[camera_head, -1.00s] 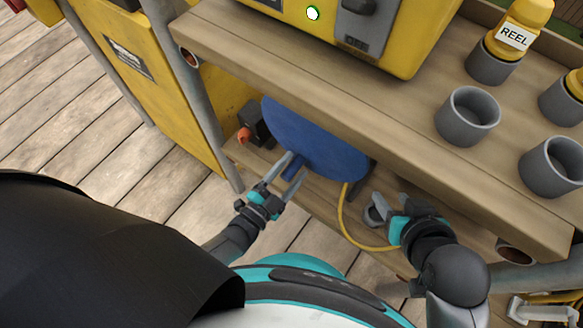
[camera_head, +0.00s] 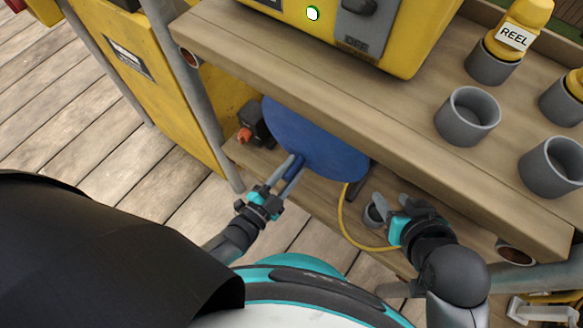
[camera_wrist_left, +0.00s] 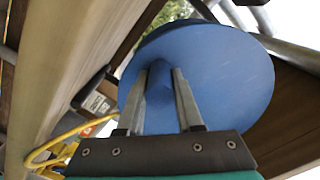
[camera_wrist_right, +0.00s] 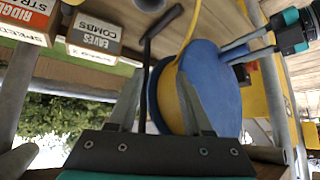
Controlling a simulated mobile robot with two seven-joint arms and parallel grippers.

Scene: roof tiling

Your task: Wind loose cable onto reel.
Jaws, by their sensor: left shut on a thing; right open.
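The blue reel (camera_head: 312,138) stands on edge under the workbench, its round face towards my left arm. My left gripper (camera_head: 293,167) is shut on the blue handle (camera_wrist_left: 160,82) that sticks out of this face. The yellow loose cable (camera_head: 345,222) hangs from the reel's lower right and curves to my right gripper (camera_head: 378,208). My right gripper is open. In the right wrist view, the reel (camera_wrist_right: 212,85) and cable (camera_wrist_right: 190,32) show beyond and between its fingers.
The bench top (camera_head: 300,55) overhangs the reel and bears a yellow machine (camera_head: 395,45), grey cups (camera_head: 468,116) and a yellow bottle labelled REEL (camera_head: 515,38). A metal post (camera_head: 195,85) stands left of the reel. A dark box with an orange part (camera_head: 245,135) sits beside it.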

